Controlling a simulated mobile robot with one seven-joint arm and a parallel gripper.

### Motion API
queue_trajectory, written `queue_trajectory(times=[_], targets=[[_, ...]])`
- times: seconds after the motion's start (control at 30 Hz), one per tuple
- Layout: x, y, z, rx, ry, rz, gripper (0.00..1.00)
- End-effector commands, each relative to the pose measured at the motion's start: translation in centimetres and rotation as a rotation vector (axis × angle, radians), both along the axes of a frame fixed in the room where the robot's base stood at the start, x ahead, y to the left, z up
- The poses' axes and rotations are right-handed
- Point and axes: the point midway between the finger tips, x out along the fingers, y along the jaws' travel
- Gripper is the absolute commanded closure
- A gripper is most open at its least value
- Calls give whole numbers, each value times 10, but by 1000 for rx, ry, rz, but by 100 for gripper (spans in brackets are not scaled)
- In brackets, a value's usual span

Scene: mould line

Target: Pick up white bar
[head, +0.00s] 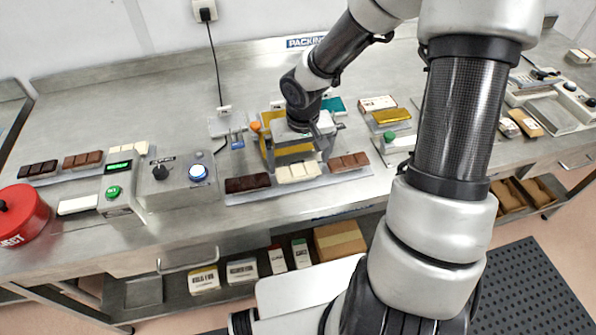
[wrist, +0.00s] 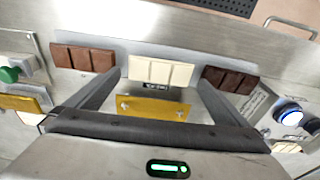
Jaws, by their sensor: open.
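The white bar (head: 298,172) is a cream-coloured segmented bar. It lies on a grey tray (head: 232,199) between a dark brown bar (head: 247,183) on its left and a milk-brown bar (head: 348,162) on its right. In the wrist view the white bar (wrist: 160,71) lies beyond the fingertips, between their lines, with the milk-brown bar (wrist: 84,58) at left and the dark bar (wrist: 230,79) at right. My gripper (wrist: 160,85) is open and empty. In the head view my gripper (head: 296,160) is just behind the white bar, apart from it as far as I can tell.
A control box with a blue button (head: 198,172) stands left of the tray. A red round reject bin (head: 22,214) is at far left. A second cream bar (head: 128,148) lies further left.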

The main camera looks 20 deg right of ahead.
Motion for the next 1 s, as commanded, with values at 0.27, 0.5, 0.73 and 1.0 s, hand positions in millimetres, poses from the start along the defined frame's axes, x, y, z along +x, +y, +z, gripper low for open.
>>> queue_trajectory(times=[0.27,0.5,0.73,1.0], targets=[[4,1,-27,0,-1,1,0],[4,0,-26,0,-1,1,10],[4,0,-26,0,-1,1,30],[5,-1,-10,-3,-4,-1,30]])
